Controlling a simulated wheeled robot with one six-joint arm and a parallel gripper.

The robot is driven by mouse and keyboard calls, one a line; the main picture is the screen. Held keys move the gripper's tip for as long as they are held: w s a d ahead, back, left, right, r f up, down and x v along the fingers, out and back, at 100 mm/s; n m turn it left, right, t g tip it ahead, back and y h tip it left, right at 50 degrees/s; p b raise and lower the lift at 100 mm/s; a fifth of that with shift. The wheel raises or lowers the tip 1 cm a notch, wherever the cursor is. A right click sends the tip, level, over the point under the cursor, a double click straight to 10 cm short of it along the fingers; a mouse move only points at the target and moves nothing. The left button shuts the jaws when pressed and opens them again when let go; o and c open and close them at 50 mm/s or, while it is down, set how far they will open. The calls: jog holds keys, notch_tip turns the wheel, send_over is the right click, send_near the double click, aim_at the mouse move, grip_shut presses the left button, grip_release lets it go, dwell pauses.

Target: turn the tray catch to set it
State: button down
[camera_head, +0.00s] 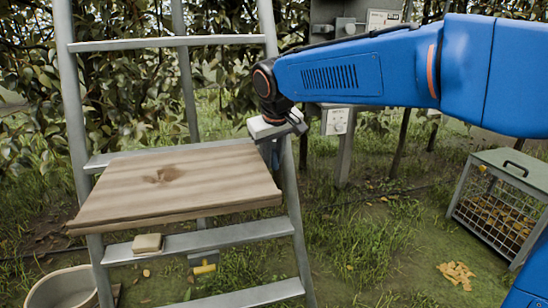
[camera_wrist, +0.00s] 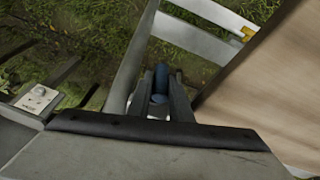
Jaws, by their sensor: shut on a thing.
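The wooden tray (camera_head: 180,182) lies across the step ladder's rails, and its edge fills the right of the wrist view (camera_wrist: 262,95). My gripper (camera_head: 297,122) is at the ladder's right rail, beside the tray's back right corner. In the wrist view, my gripper's fingers (camera_wrist: 162,88) are shut on a blue rounded part, which I take to be the tray catch (camera_wrist: 160,84). The fingers hide part of the catch, and I cannot tell how far it is turned. A dark blue part shows below my gripper in the head view.
The ladder's right rail (camera_head: 296,215) runs close to my gripper. A small pale block (camera_head: 147,243) sits on a lower step. A white box with a knob (camera_head: 338,121) is on a post behind. A wire crate (camera_head: 500,200) stands right; a bucket (camera_head: 65,290) stands front left.

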jog(key=shift+s+a+h, duration=0.1)
jog(key=shift+h, duration=0.5)
jog(key=c, duration=1.6)
grip_release()
jog(key=shift+c, duration=0.2)
